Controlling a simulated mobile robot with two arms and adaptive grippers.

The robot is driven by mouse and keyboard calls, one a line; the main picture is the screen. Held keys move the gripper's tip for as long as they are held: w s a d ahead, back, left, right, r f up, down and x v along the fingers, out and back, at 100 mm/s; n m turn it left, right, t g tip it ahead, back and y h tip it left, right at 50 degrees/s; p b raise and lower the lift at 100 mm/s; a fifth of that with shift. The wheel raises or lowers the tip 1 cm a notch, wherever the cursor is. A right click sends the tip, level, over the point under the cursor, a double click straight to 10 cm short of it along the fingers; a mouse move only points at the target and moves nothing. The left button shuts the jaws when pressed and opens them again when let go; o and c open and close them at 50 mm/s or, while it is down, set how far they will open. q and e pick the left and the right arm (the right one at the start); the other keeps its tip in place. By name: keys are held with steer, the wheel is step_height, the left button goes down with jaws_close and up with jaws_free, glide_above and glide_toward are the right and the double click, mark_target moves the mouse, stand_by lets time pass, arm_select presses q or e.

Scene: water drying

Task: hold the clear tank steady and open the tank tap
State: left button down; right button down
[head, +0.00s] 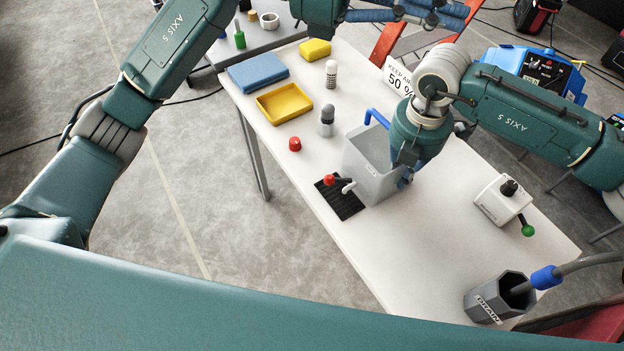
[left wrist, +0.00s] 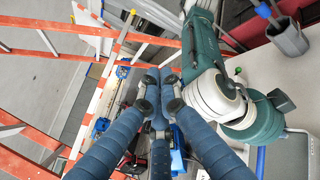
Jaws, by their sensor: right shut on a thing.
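The clear grey tank (head: 366,160) stands upright on the white table, with a blue handle (head: 377,118) at its far side. The tank tap (head: 331,180) has a red knob and a pale spout at the tank's near left side, above a black ribbed mat (head: 341,200). My right gripper (head: 405,181) is shut on the tank at its right wall; its fingers are mostly hidden. My left gripper (head: 447,14) is at the top edge of the head view, away from the tap. Its blue fingers (left wrist: 157,88) point over a red frame; their closure is unclear.
A grey drain cup (head: 482,305) with a hose and a white box (head: 495,203) with a green-ended lever stand to the right. Table front is clear.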

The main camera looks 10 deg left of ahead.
arm_select(q)
steer(key=w+a+f+n+t, duration=0.6)
steer(key=w+f+t, duration=0.3)
steer(key=f+t, duration=0.25)
steer(key=s+a+f+n+t+y, duration=0.1)
steer(key=s+a+f+t+y, duration=0.1)
steer(key=f, duration=0.5)
steer(key=s+a+f+t+y, duration=0.2)
steer(key=s+a+f+y, duration=0.1)
steer(key=a+f, duration=0.4)
steer(key=s+a+f+n+t+y, duration=0.1)
steer(key=a+f+y, duration=0.3)
steer(key=f, duration=0.5)
steer(key=shift+s+a+f+n+t+y, duration=0.15)
steer(key=shift+s+a+t+y, duration=0.1)
steer(key=shift+s+t, duration=0.2)
steer(key=shift+s+a+f+n+t+y, duration=0.1)
steer(key=shift+s+a+n+t+y, duration=0.15)
steer(key=shift+s, duration=0.2)
steer(key=s+a+f+m+y, duration=0.1)
steer(key=s+f, duration=0.4)
steer(key=s, duration=0.5)
steer(key=shift+s+a+m+y, duration=0.3)
steer(key=shift+a+m+y, duration=0.15)
steer(key=shift+m, duration=0.65)
